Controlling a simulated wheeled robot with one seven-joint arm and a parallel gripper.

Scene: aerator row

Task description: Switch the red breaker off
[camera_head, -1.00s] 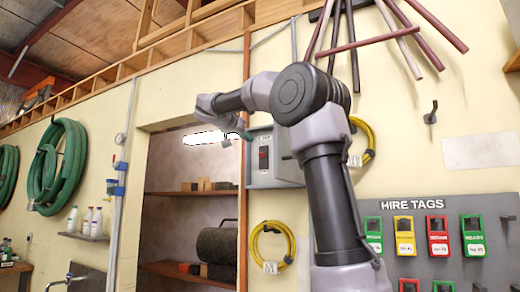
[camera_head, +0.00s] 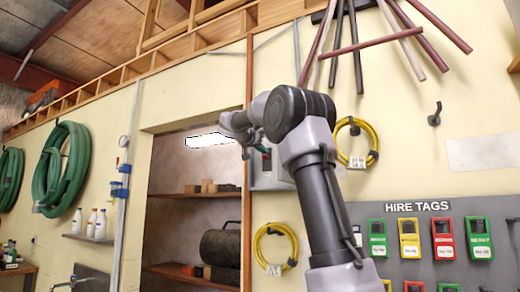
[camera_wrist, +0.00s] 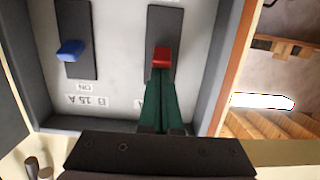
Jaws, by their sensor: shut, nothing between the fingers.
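The red breaker lever (camera_wrist: 162,58) sits on a dark plate inside a grey box (camera_wrist: 205,105), seen upside down in the wrist view. My gripper (camera_wrist: 159,84) has its green fingers shut together and empty, with the tips right at the red lever's lower edge in that view. I cannot tell whether they touch it. A blue breaker lever (camera_wrist: 71,50) is beside it to the left, with an inverted "ON" label below. In the head view the grey box (camera_head: 268,180) hangs on the wall, partly hidden by my arm.
A doorway with wooden shelves (camera_head: 193,194) is left of the box. Yellow hoses (camera_head: 275,246) hang below and to the right. A hire tag board (camera_head: 450,235) is at lower right.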

